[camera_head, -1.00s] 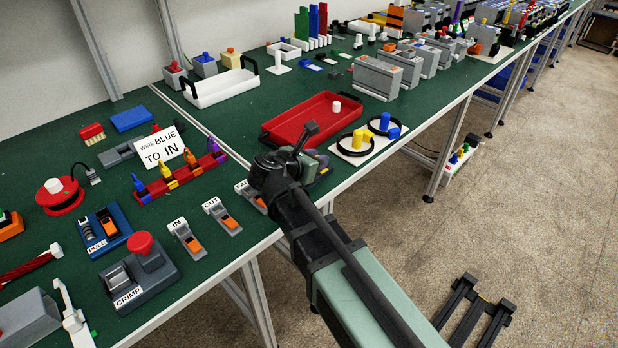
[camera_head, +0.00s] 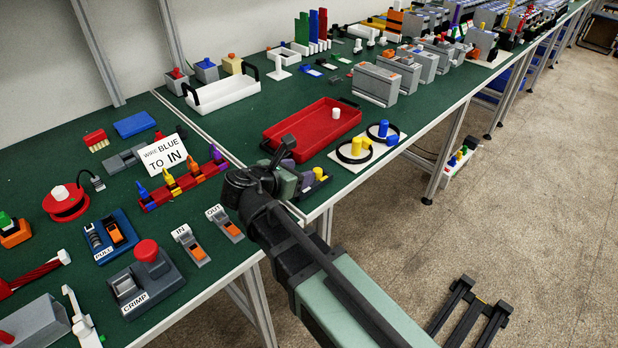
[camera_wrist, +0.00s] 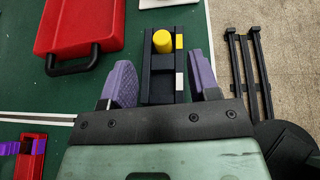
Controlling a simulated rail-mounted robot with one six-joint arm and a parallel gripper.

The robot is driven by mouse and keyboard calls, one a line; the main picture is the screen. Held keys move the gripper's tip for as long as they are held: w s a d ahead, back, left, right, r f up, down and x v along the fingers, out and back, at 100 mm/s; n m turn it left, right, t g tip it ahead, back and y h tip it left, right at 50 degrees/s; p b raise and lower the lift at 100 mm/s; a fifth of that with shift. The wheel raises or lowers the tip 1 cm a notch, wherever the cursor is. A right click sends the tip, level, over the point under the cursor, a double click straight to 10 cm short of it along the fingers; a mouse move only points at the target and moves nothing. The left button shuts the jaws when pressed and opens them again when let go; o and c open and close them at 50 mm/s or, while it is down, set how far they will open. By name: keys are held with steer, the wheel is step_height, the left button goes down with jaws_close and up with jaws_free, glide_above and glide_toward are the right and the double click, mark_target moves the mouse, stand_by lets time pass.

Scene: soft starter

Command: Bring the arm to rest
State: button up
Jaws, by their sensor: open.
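My arm reaches over the front edge of the green bench (camera_head: 330,190). My gripper (camera_head: 291,176) is above that edge, in front of the red tray. In the wrist view, my gripper (camera_wrist: 162,82) has its two purple fingers spread wide with nothing held between them. A dark block (camera_wrist: 162,70) with a yellow cylinder (camera_wrist: 163,41) lies beyond and between the fingers in that view. I cannot tell the height gap between them.
The red tray (camera_head: 285,132) holds a white cylinder (camera_head: 336,112). A crimp device (camera_head: 165,285), switches and a sign (camera_head: 163,160) stand to the left.

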steer(key=v, duration=0.3)
steer(key=shift+s+a+r+p, duration=0.1)
steer(key=shift+p, duration=0.25)
steer(key=s+d+m+g+y+p, duration=0.4)
steer(key=d+m, duration=0.5)
steer(key=m, duration=0.4)
steer(key=s+d+f+m+g+y+p, duration=0.1)
steer(key=s+d+m+g+y+p, duration=0.3)
steer(key=d+m, duration=0.6)
steer(key=m+g+y+p, duration=0.1)
steer(key=m, duration=0.3)
steer(key=shift+s+g, duration=0.35)
steer(key=shift+g, duration=0.05)
